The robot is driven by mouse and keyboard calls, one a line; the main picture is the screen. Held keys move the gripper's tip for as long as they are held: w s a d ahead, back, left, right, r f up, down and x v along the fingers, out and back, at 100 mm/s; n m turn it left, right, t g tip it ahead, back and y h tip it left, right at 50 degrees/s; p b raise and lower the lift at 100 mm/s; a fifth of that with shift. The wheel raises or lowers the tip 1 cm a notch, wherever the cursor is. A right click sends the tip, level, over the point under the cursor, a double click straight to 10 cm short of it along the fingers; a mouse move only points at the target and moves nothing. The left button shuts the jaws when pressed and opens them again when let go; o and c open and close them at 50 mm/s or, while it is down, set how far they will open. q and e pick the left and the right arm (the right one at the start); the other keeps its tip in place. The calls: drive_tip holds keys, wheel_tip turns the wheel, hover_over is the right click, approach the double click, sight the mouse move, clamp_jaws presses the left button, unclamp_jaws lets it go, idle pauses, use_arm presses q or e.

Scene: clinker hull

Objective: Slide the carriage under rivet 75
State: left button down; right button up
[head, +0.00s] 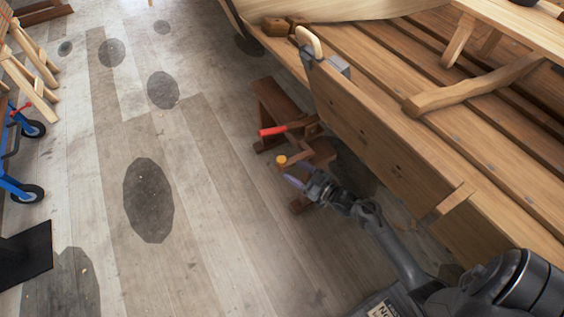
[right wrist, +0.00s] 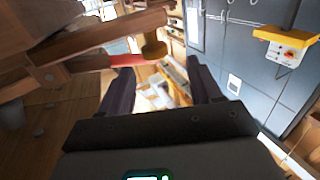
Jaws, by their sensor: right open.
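A reddish-brown wooden assembly, which looks like the carriage (head: 318,152), sits low beside the hull (head: 385,140) in the head view. It has a red lever (head: 272,131) and a yellow-ended knob (head: 281,160). My right gripper (head: 290,172) is open beside the knob. In the right wrist view the knob (right wrist: 153,48) shows just beyond the open, empty fingers, toward the upper middle; I cannot tell if they touch it. Small rivet heads dot the planks, but no number is readable, so I cannot tell which is rivet 75. My left gripper is out of view.
A grey clamp-like piece with a pale handle (head: 309,42) sits on the hull's upper edge. A wooden brace (head: 447,203) juts from the near plank. Open floor (head: 210,190) lies to the left, with a blue wheeled frame (head: 12,185) at its far side.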

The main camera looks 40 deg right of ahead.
sight(282, 159)
drive_tip(key=w+b, duration=0.1)
drive_tip(key=w, duration=0.2)
drive_tip(key=w+b, duration=0.1)
drive_tip(key=w, duration=0.2)
drive_tip(key=shift+w+a+r, duration=0.1)
drive_tip(key=shift+a+r, duration=0.05)
drive_tip(key=shift+w+a+b, duration=0.35)
drive_tip(key=shift+w, duration=0.2)
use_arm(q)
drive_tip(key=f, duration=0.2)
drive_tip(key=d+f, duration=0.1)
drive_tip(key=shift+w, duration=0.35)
use_arm(e)
drive_tip(key=shift+w, duration=0.1)
drive_tip(key=shift+d, duration=0.15)
drive_tip(key=shift+c, duration=0.3)
